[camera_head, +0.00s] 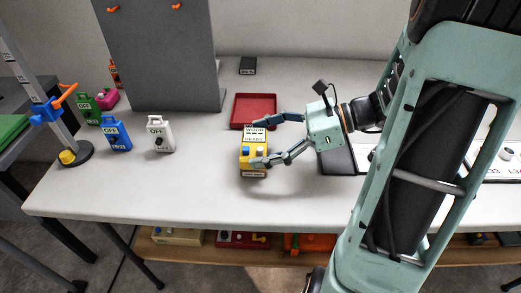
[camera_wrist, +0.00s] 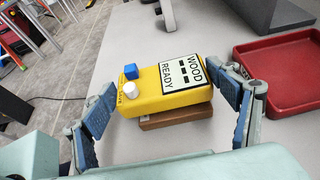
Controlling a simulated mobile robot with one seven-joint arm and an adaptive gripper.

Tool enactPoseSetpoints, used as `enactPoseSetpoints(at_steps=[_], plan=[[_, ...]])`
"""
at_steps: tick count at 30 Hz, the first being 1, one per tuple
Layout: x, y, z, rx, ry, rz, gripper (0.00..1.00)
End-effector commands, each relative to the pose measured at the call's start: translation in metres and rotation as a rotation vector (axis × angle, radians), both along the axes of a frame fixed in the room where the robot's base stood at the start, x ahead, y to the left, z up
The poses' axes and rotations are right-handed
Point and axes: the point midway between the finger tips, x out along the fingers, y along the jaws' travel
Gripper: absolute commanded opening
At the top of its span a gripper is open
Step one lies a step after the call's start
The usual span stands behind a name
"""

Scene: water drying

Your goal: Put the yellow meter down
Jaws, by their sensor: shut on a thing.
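The yellow meter (camera_head: 246,158) has a "WOOD READY" display, a blue button and a white knob. It also shows in the wrist view (camera_wrist: 150,98), face up and slightly tilted. My gripper (camera_head: 268,141) is shut on the meter, one finger at each end; in the wrist view the blue finger pads (camera_wrist: 165,98) flank it. A brown block (camera_wrist: 175,118) shows under the meter, just above or on the pale table. I cannot tell whether the meter rests on the block or hangs a little above it.
An empty red tray (camera_head: 255,124) lies just behind the meter. Blue (camera_head: 117,136) and white (camera_head: 160,138) "OFF" units stand to the left, with a grey upright panel (camera_head: 165,60) behind. The table (camera_head: 200,190) front left of the meter is clear.

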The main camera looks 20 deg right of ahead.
Motion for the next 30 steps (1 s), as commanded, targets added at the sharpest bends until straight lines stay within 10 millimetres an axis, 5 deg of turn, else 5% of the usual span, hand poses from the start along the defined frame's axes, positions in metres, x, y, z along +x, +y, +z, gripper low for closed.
enactPoseSetpoints(at_steps=[3,14,15,19,30], plan=[[-0.0001,-0.0002,-0.0153,0.002,-0.001,0.0,0.49],[-0.0003,-0.0001,-0.0168,0.002,-0.001,0.0,0.49],[-0.0003,-0.0002,-0.0173,0.001,0.0,0.0,0.83],[-0.0003,-0.0003,-0.0171,0.0,-0.001,0.0,0.97],[-0.0003,-0.0005,-0.0128,-0.001,-0.002,0.0,0.98]])
